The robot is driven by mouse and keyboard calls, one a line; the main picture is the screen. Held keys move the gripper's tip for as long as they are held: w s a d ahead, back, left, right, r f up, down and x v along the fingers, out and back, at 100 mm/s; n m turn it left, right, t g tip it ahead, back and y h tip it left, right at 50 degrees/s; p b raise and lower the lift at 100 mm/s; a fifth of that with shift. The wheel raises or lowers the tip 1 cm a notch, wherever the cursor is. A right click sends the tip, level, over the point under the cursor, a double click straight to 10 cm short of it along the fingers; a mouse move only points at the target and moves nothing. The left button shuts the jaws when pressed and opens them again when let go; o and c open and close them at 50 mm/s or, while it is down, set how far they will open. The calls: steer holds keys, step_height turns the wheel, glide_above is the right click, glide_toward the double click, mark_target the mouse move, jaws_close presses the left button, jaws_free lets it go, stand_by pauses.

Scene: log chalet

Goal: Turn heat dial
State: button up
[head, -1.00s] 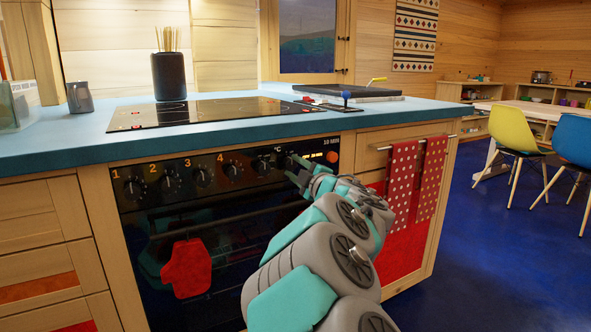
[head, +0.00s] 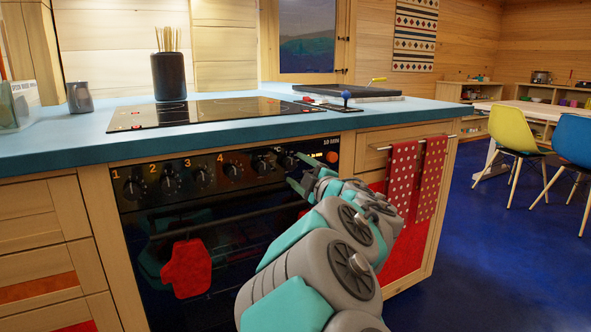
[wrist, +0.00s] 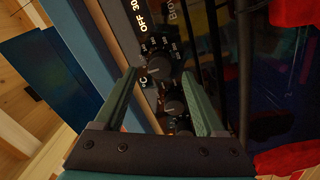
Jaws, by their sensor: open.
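The black oven front (head: 222,215) carries a row of dark round dials. The dial beside the °C mark (head: 262,163) is right of the dial marked 4, and another dial (head: 288,160) is just right of it. My gripper (head: 294,170) is open and empty at the right end of this row. In the wrist view, the °C dial (wrist: 158,66) shows ahead, near the level of the fingertips. A second dial (wrist: 175,104) shows between the fingers of my gripper (wrist: 164,100). I cannot tell whether a finger touches a dial.
The blue countertop (head: 80,150) overhangs the dials, with a black hob (head: 205,110) on it. An oven handle bar (head: 225,216) runs below, with a red mitt (head: 187,268) hanging there. Red towels (head: 403,180) hang to the right.

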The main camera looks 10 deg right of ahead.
steer(key=v, duration=0.5)
steer(key=shift+s, duration=0.2)
